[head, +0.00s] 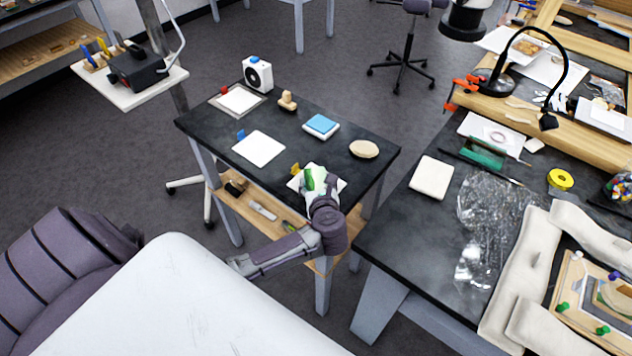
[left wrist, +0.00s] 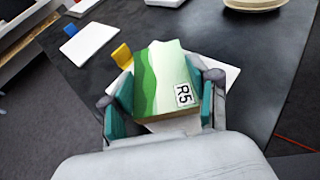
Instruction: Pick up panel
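The panel (left wrist: 163,80) is a small block with green and white wavy bands, a wooden edge and an "R5" label. In the head view the panel (head: 310,179) shows in part at the near right of the dark table, over a white pad (head: 338,186). My left gripper (left wrist: 165,95) has a teal finger pad against each side of the panel and appears shut on it. The gripper (head: 316,184) hides part of the panel in the head view. Whether the panel still touches the pad is unclear. My right gripper is not in view.
A yellow piece (left wrist: 122,56) stands beside the panel's left corner. The dark table (head: 225,118) also holds a white pad (head: 259,148), a blue-topped block (head: 321,124), an oval wooden piece (head: 364,149) and a white device (head: 257,75). A cluttered workbench (head: 400,235) stands right.

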